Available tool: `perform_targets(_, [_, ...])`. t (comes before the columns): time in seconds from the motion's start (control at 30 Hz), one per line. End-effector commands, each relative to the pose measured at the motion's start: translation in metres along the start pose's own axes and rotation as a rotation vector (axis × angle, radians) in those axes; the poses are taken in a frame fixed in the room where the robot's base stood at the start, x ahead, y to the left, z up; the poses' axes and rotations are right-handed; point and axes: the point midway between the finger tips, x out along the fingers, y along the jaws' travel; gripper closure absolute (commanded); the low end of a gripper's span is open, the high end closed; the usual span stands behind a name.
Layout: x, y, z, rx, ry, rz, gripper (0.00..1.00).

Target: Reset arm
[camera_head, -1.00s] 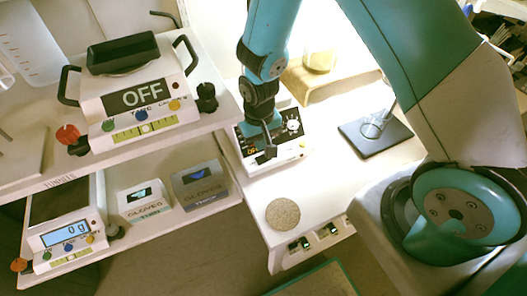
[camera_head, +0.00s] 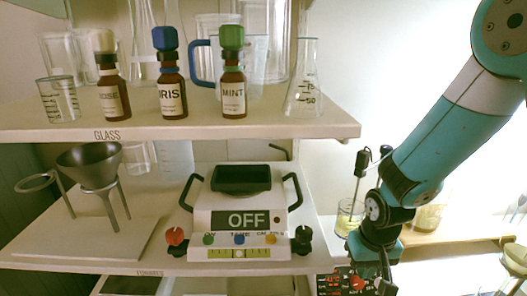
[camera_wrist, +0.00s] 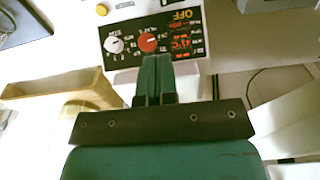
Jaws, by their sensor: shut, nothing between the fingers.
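My teal arm hangs down at the right of the head view, with my gripper (camera_head: 384,284) at its lower end by the bottom edge. The wrist view shows the two teal fingers (camera_wrist: 153,78) pressed together, with nothing between them. They are above the front panel of a white device with a red display and knobs (camera_wrist: 150,38). Part of that device (camera_head: 340,283) shows beside my gripper in the head view. I cannot tell whether the fingertips touch the panel.
An upper shelf (camera_head: 275,130) holds dropper bottles labelled IRIS (camera_head: 171,95) and MINT (camera_head: 233,95), a third bottle (camera_head: 111,95) and glassware. A beaker (camera_head: 349,218) stands close to my arm.

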Motion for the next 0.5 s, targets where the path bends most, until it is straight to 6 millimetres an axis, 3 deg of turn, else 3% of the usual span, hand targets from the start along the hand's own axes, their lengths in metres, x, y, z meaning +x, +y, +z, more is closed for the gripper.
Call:
perform_targets(0.03, [-0.027,0.012,0.004,0.006,0.032,-0.003,1.00])
perform_targets(0.1, [-0.054,0.025,0.013,0.005,0.060,-0.002,1.00])
perform_targets(0.2, [-0.083,0.040,0.027,0.004,0.094,0.001,1.00])
perform_targets(0.43, [-0.131,0.065,0.064,0.002,0.164,0.015,1.00])
perform_targets(0.5, [-0.142,0.033,0.072,-0.087,0.150,-0.061,1.00])
